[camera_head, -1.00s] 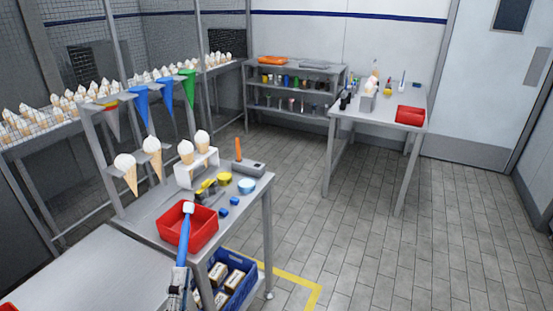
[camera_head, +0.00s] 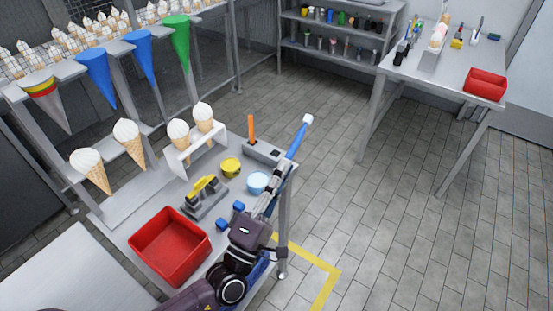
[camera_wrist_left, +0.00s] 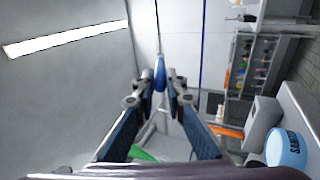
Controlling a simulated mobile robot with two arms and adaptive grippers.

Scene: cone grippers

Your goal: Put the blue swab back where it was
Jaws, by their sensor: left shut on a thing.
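The blue swab (camera_head: 297,143) has a blue handle and a white head, and it tilts up and to the right. My left gripper (camera_head: 281,172) is shut on the lower part of its handle, above the right edge of the metal table. In the left wrist view the swab (camera_wrist_left: 160,76) stands between my two fingertips. A grey holder block (camera_head: 264,152) lies just left of the swab in the head view. An orange stick (camera_head: 252,128) stands upright in it, and a dark opening shows on its top. My right gripper is not in view.
A white stand with ice cream cones (camera_head: 193,157) is left of the holder.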

